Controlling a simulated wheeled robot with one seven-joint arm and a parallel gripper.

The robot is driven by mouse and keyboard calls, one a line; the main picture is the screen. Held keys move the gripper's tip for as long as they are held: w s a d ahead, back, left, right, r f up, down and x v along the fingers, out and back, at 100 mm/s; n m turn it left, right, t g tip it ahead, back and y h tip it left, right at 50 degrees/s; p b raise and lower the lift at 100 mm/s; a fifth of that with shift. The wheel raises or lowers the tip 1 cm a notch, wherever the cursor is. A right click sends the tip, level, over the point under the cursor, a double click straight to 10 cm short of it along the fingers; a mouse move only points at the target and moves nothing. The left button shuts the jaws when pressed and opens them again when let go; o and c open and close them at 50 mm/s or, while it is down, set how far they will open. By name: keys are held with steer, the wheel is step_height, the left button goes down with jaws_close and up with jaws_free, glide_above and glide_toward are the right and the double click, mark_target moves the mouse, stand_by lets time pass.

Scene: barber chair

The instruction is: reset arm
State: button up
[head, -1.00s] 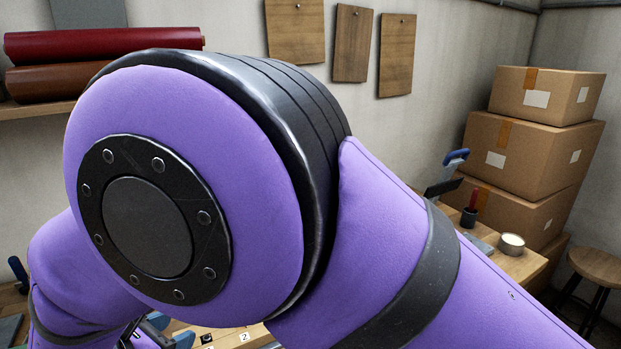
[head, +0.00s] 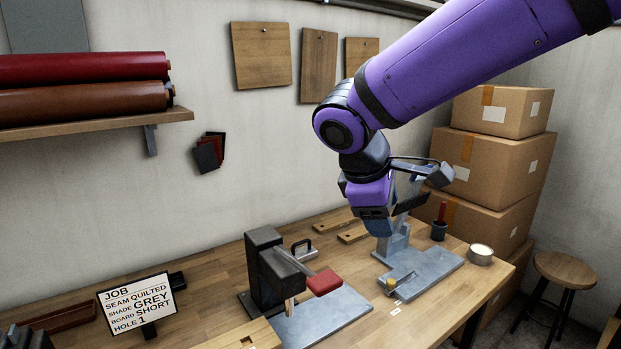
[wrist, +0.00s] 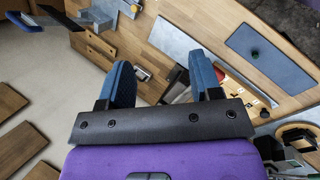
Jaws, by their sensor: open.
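My purple arm comes in from the upper right in the head view and bends down at a round joint. My gripper (head: 378,228) hangs at its end above the workbench, in front of the grey stand at the right part of the bench. In the head view its fingertips are small and partly hidden. In the wrist view my gripper (wrist: 162,80) shows two blue fingers spread apart, with nothing held between them. Bench wood and tools show beyond the fingers.
The wooden workbench (head: 215,292) carries a black press with a red handle (head: 323,282), a grey stand on a plate (head: 425,270), a job sign (head: 137,303) and a round tin (head: 480,254). Cardboard boxes (head: 485,165) and a stool (head: 567,270) stand at the right.

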steer(key=s+d+r+m+t+y, duration=0.2)
steer(key=s+d+r+m+y, duration=0.1)
steer(key=s+d+m, duration=1)
steer(key=s+d+y, duration=0.1)
steer(key=s+d, duration=0.3)
steer(key=d, duration=0.1)
steer(key=shift+d+r, duration=0.15)
steer(key=shift+d, duration=0.25)
stand_by(1.0)
